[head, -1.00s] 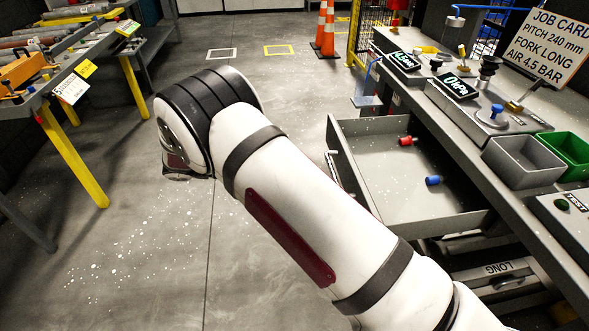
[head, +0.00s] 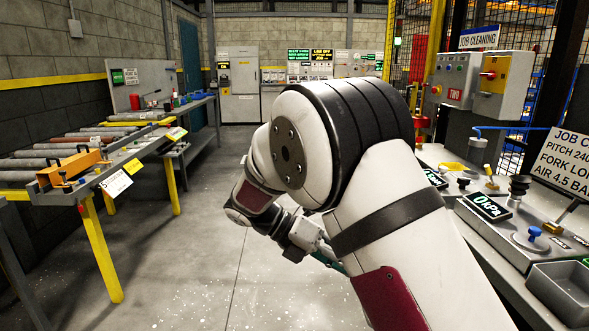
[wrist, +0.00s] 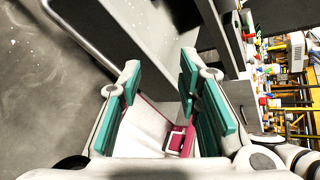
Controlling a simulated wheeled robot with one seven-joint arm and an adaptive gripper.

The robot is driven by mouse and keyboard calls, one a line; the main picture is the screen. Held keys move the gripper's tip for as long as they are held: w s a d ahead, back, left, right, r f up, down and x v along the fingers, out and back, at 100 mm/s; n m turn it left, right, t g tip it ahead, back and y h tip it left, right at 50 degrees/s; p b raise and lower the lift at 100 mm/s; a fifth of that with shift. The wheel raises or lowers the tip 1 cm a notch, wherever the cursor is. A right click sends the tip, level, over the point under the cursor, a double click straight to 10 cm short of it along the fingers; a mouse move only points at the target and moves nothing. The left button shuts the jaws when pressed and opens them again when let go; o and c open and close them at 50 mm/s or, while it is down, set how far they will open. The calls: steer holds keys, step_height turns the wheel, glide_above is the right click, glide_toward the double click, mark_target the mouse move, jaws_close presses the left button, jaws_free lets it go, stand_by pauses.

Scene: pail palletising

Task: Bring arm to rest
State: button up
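My arm fills the middle of the head view, bent at the elbow, with its forearm folded down and behind the upper arm. My gripper (wrist: 158,82) shows in the wrist view with its two teal-padded fingers apart. No loose object is held between them; a white and crimson surface behind the gap looks like my own body. In the head view only a small teal part of the gripper (head: 328,260) shows, and the rest is hidden behind my arm.
A rack (head: 100,172) with rollers and an orange block (head: 70,168) stands left. Floor (head: 200,250) between is clear. A grey panel (wrist: 130,35) lies near the gripper.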

steer(key=s+d+r+m+y, duration=0.3)
steer(key=s+d+r+m, duration=0.2)
steer(key=s+m, duration=0.25)
steer(key=s+d+r+m+y, duration=0.4)
steer(key=s+d+r+m, duration=0.15)
steer(key=s, duration=0.25)
steer(key=s+a+f+m+t+y, duration=0.2)
steer(key=s+m+t+y, duration=0.25)
steer(key=s+m, duration=1.2)
step_height(320, 180, up, 18)
steer(key=s+n+t+p, duration=0.1)
steer(key=t+p, duration=0.1)
steer(key=p, duration=1.4)
steer(key=shift+s+d+f, duration=0.15)
steer(key=shift+f, duration=0.1)
